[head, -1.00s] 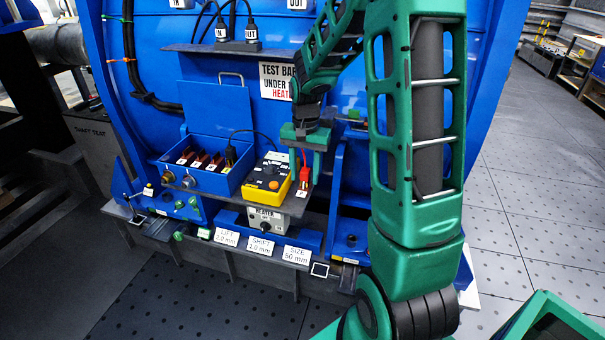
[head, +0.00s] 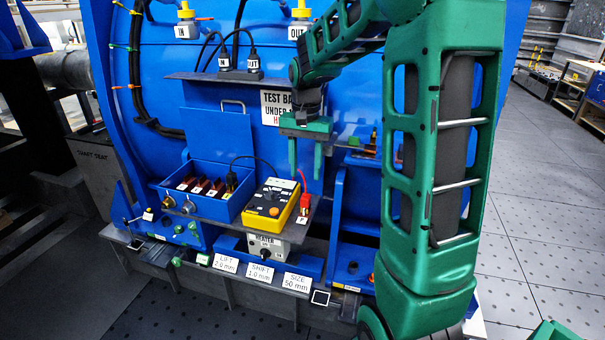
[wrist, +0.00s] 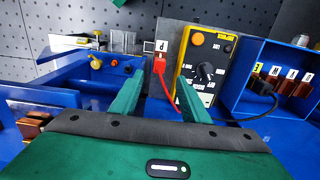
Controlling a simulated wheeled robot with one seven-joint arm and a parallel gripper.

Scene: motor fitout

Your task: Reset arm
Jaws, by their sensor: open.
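My green arm reaches in from the right of the head view. My gripper (head: 305,160) points down, open and empty, in front of the blue motor housing and above the dark shelf. In the wrist view, the two green fingers (wrist: 161,98) are spread apart. The red plug (wrist: 159,65) and its red lead appear beyond and between the fingertips, apart from them. The yellow meter (wrist: 200,70) is to their right.
The open blue box (head: 207,192) with labelled terminals stands left of the meter. A grey heater box (head: 268,246) sits below it. LIFT, SHIFT and SIZE labels line the front edge. A shelf with IN and OUT plugs (head: 238,75) is above. Open floor lies at right.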

